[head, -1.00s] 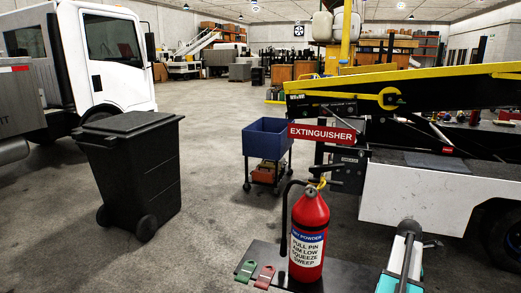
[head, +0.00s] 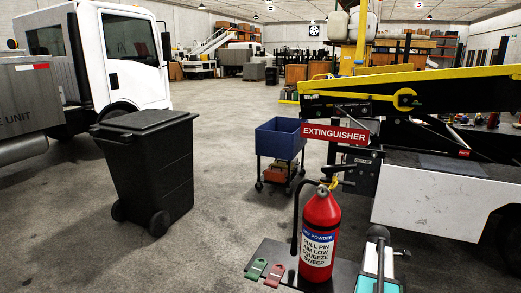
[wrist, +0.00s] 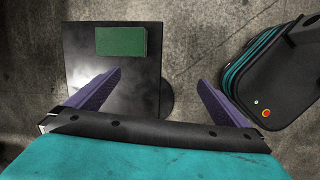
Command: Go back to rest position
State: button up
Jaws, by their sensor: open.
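My gripper (wrist: 160,80) shows in the wrist view with its two purple fingers spread apart and nothing between them. It points down over a dark plate (wrist: 85,75) with a green block (wrist: 122,40) on it and bare concrete floor. In the head view, part of my teal and white arm (head: 378,268) rises at the bottom right, beside the fire extinguisher. My gripper itself is out of sight in that view.
A red extinguisher (head: 320,232) stands on a dark plate with a green tag (head: 256,268) and a red tag (head: 275,275). A black bin (head: 146,170), blue cart (head: 280,140), white truck (head: 135,60) and belt loader (head: 425,195) stand around.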

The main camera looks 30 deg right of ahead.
jog(key=w+a+f+m+t, duration=0.1)
jog(key=w+a+f, duration=0.1)
jog(key=w+a, duration=0.5)
jog(key=w+a+f+m, duration=0.1)
jog(key=w+a+f, duration=0.2)
jog(key=a, duration=0.8)
jog(key=w+a+f+m+t, duration=0.1)
jog(key=w+a+f, duration=0.1)
jog(key=w+a, duration=0.5)
jog(key=s+a+f+m+y, duration=0.1)
jog(key=a+f+m, duration=0.15)
jog(key=a, duration=1.25)
jog(key=s+a+f+m+y, duration=0.1)
jog(key=a+f, duration=0.2)
jog(key=a, duration=1.3)
jog(key=s+f+g, duration=0.3)
jog(key=s+f, duration=0.6)
jog(key=s, duration=0.4)
jog(key=s+f+g, duration=0.2)
jog(key=s+f, duration=0.6)
jog(key=s, duration=0.5)
jog(key=shift+d+f+g, duration=0.35)
jog(key=shift+d+g, duration=0.05)
jog(key=shift+w, duration=0.1)
jog(key=shift+c, duration=0.4)
